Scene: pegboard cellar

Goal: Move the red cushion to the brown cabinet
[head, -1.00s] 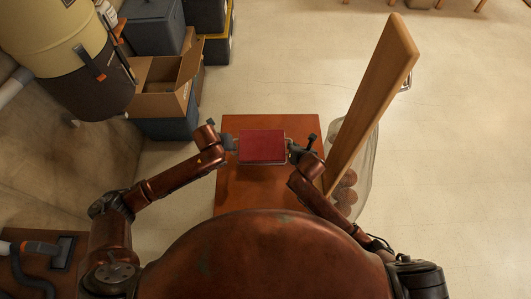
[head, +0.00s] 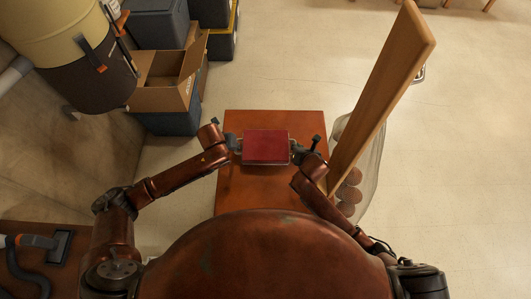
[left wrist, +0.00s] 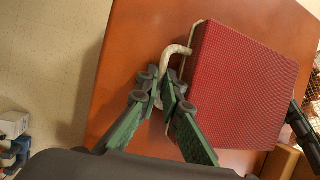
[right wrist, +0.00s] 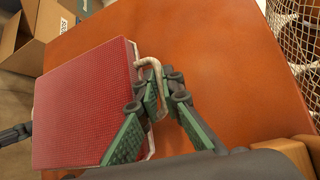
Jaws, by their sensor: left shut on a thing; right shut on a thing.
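The red cushion (head: 266,146) is a flat, dark red block with a pale handle at each end, seen over the brown cabinet (head: 262,192). My left gripper (head: 235,144) is shut on its left-end handle, which shows in the left wrist view (left wrist: 178,52). My right gripper (head: 298,152) is shut on the opposite handle, seen in the right wrist view (right wrist: 150,64). The cushion looks level between both grippers. The frames do not clearly show whether it touches the cabinet's orange-brown top or hangs just above it. My body hides the cabinet's near edge.
A long wooden plank (head: 385,90) leans up beside the cabinet's right side, near my right arm. A net bag of balls (head: 350,190) lies behind it. An open cardboard box (head: 168,80) and dark bins (head: 156,22) stand at upper left.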

